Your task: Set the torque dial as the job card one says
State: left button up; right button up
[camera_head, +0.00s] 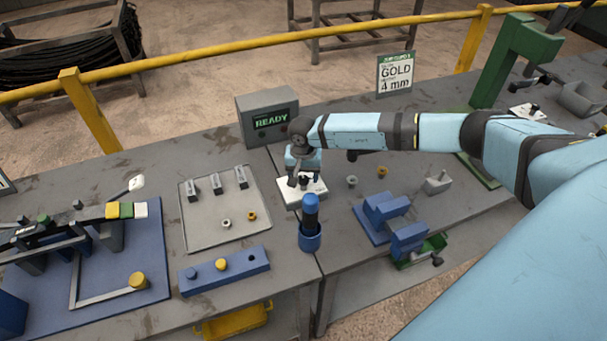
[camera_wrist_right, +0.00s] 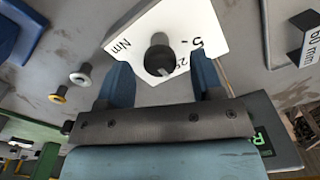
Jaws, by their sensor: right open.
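The torque dial is a black knob (camera_wrist_right: 158,54) on a white plate marked "Nm" and "5", with another number partly hidden beside the knob. In the head view its white plate (camera_head: 288,196) lies on the bench below my right gripper (camera_head: 303,180). In the right wrist view my right gripper (camera_wrist_right: 162,78) is open, one blue finger on each side of the knob, with gaps between. A light pointer mark shows on the knob's lower edge. The job card (camera_head: 396,73) stands at the back and reads "GOLD 4 mm"; its smaller lines are unclear. My left gripper is out of view.
A grey box (camera_head: 268,118) showing "READY" stands behind the dial. A blue holder with a blue-capped tool (camera_head: 310,218) stands close in front. A grey tray (camera_head: 213,238) lies left; a blue vise-like fixture (camera_head: 378,226) and small bushings (camera_head: 352,181) lie right.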

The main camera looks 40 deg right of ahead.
jog(key=shift+f, duration=0.5)
jog(key=c, duration=0.9)
jog(key=shift+c, duration=0.2)
